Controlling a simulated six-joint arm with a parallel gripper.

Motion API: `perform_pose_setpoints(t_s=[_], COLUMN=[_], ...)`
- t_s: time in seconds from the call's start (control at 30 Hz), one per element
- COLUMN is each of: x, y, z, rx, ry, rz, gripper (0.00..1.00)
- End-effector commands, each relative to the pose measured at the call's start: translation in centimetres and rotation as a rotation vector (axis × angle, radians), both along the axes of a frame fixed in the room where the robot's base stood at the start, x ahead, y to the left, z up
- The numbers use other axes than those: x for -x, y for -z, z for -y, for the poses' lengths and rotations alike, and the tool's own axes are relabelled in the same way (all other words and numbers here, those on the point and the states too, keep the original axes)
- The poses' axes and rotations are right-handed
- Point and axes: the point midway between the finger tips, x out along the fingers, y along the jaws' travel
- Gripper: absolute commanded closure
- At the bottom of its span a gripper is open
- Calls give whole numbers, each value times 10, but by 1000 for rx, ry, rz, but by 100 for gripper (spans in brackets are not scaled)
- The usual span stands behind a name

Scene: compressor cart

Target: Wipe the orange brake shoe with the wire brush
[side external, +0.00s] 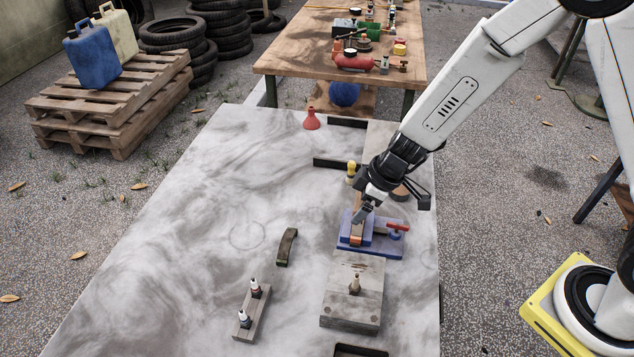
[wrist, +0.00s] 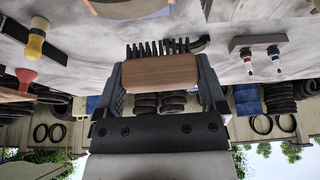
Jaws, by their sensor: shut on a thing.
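My gripper (side external: 360,213) points down over a blue clamp fixture (side external: 384,250) with a red handle (side external: 398,227). In the wrist view my gripper (wrist: 160,75) is shut on the wire brush (wrist: 160,74), a brown wooden block with dark bristles facing away from the jaws. An orange-brown patch (side external: 356,239) shows just under my fingertips at the fixture. I cannot tell whether it is the orange brake shoe or the brush's wood, nor whether the bristles touch anything. A dark olive curved shoe (side external: 287,247) lies alone on the table, left of the fixture.
A grey rack with two white-tipped plugs (side external: 250,309) lies front left. A yellow-handled tool (side external: 351,172) and a red funnel (side external: 311,119) stand behind. The table's left half (side external: 190,220) is mostly clear.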

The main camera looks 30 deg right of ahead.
Motion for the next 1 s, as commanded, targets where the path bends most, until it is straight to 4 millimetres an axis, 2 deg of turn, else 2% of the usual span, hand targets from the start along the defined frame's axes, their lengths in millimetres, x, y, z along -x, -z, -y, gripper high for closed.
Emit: perform_pose_setpoints(t_s=[0.4,1.0], x=[0,0], y=[-32,-34], z=[0,0], rx=[0,1], ry=[0,1], rz=[1,0], gripper=[65,65])
